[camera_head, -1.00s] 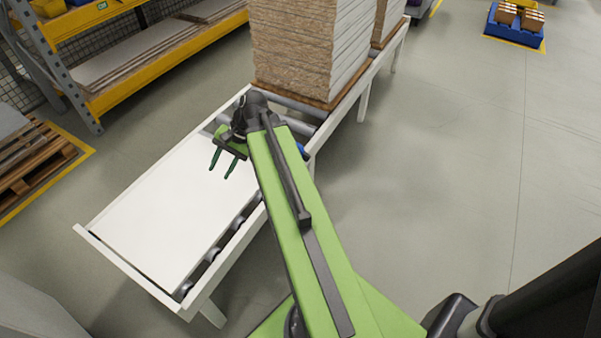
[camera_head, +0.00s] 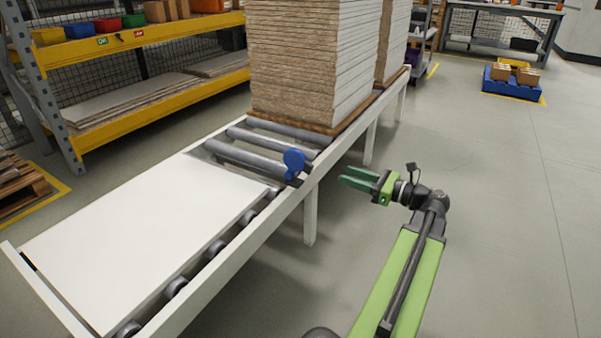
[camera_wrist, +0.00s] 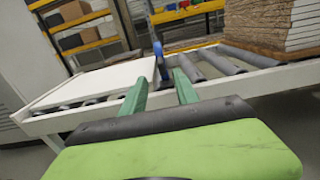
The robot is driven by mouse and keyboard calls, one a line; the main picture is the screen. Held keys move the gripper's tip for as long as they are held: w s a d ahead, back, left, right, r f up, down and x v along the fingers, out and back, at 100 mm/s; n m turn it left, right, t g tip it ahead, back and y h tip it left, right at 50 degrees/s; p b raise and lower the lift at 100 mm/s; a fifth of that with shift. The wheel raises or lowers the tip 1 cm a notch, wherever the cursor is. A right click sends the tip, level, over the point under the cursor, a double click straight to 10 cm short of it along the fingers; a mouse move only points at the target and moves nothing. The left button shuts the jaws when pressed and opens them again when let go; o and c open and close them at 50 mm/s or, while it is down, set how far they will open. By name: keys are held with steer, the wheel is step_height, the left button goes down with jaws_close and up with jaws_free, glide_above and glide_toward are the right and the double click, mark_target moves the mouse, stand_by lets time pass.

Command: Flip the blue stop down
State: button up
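The blue stop (camera_head: 294,160) stands upright at the near rail of the roller conveyor (camera_head: 232,262), just past the corner of the white panel (camera_head: 150,225). In the wrist view the blue stop (camera_wrist: 159,58) shows edge-on beyond the fingers. My gripper (camera_head: 358,177) is to the right of the stop, outside the rail, with its green fingers pointing left toward it. In the wrist view my gripper (camera_wrist: 160,86) has its two fingers apart, with nothing between them. The stop is clear of the fingers.
A tall stack of boards (camera_head: 305,65) stands on the conveyor behind bare rollers (camera_head: 245,155). A yellow shelf (camera_head: 150,95) is at the back left. The floor (camera_head: 480,200) on the right is clear, with a blue pallet (camera_head: 513,84) far off.

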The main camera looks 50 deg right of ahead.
mark_target(305, 162)
steer(key=x, duration=1.7)
steer(key=shift+w+r, duration=0.1)
steer(key=shift+w, duration=0.2)
steer(key=shift+c, duration=0.5)
jaws_close()
